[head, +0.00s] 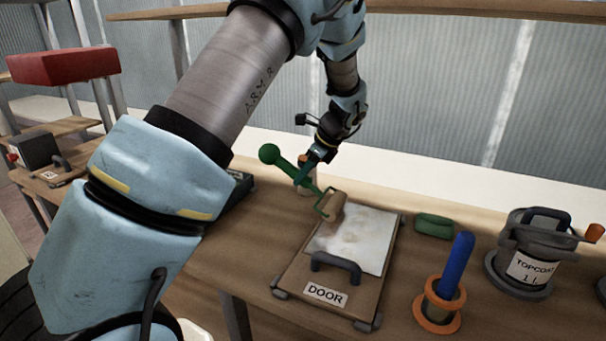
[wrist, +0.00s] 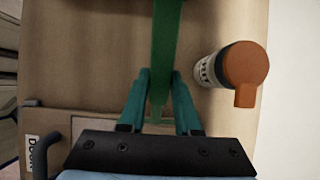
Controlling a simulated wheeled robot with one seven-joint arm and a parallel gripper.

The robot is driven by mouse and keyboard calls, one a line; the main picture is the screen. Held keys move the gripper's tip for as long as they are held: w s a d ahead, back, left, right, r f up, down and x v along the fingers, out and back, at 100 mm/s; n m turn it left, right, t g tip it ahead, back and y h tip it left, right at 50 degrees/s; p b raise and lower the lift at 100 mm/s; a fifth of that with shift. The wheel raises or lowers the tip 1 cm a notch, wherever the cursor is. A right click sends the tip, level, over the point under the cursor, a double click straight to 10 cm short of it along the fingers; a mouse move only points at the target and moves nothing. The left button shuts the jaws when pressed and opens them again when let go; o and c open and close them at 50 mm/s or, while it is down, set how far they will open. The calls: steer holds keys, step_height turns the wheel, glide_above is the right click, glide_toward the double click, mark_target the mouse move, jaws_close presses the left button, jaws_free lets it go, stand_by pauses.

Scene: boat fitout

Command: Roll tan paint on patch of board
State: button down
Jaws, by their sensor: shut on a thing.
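My gripper (head: 316,163) is shut on the green handle of a paint roller (head: 290,168), also seen between my teal fingers in the wrist view (wrist: 163,50). The roller's tan sleeve (head: 332,206) is at the back left corner of the whitish patch (head: 350,240); I cannot tell whether it touches. The patch has faint tan-grey smudges. It lies on a brown board (head: 290,270) with a dark handle and a DOOR label. In the wrist view, only part of the board (wrist: 90,122) shows and the sleeve is out of sight.
Right of the board are a green block (head: 434,225), a blue rod in an orange holder (head: 458,265) and a TOPCOAT tin (head: 535,255). An orange-capped container (wrist: 238,65) stands beside the handle in the wrist view. A red box (head: 63,67) is far left.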

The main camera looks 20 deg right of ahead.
mark_target(315, 187)
steer(key=shift+f, duration=0.65)
steer(key=s+d, duration=0.2)
steer(key=d+p, duration=0.1)
steer(key=shift+s+r, duration=0.25)
steer(key=shift+s, duration=0.15)
steer(key=shift+s+d+f, duration=0.1)
steer(key=shift+s+d, duration=0.15)
steer(key=shift+d, duration=0.05)
steer(key=shift+s+d+f+p, duration=0.15)
steer(key=shift+s+d+p, duration=0.4)
steer(key=shift+s+d, duration=1.15)
steer(key=shift+d, duration=0.1)
